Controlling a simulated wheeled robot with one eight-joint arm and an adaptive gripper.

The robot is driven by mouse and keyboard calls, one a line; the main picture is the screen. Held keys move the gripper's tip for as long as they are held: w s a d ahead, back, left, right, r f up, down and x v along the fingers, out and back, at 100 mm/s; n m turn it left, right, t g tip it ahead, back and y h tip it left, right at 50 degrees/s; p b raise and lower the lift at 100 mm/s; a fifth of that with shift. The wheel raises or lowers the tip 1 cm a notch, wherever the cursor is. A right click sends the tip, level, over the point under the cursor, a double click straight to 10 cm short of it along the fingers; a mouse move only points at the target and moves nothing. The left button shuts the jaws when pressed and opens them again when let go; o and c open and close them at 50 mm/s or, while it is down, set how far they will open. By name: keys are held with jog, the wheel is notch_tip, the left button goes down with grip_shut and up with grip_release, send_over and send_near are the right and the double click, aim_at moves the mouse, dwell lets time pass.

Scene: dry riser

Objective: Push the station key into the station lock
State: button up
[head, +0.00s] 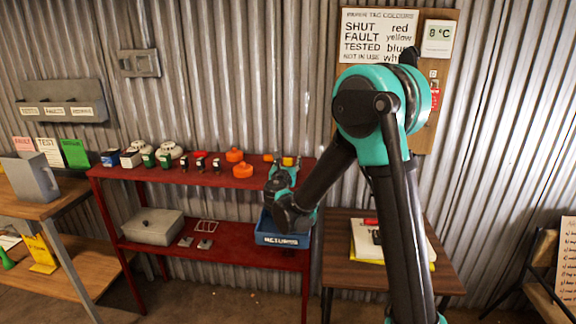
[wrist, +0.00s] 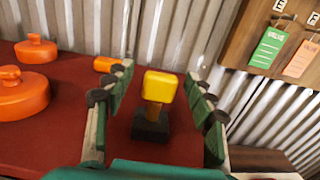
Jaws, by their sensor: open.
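A small yellow-headed piece with a brown shaft stands upright in a black block on the red bench in the wrist view (wrist: 160,86); it looks like the station key, but I cannot be sure. Its yellow head shows beyond my gripper in the head view (head: 288,161). My gripper (wrist: 159,76) is open, one finger on each side of the yellow head, with gaps visible between. It also shows over the bench's right end in the head view (head: 284,177). I cannot clearly identify the station lock.
The red bench (head: 216,178) also holds orange knobs (wrist: 24,92) and an orange cylinder (wrist: 106,64) left of my gripper. A blue returns bin (head: 283,239) is on the shelf below. A tag board (wrist: 285,45) hangs on the corrugated wall. A wooden table (head: 340,262) stands at right.

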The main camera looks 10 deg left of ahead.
jog(key=c, duration=1)
jog(key=shift+r, duration=0.15)
jog(key=shift+c, duration=0.2)
notch_tip(320, 180, up, 20)
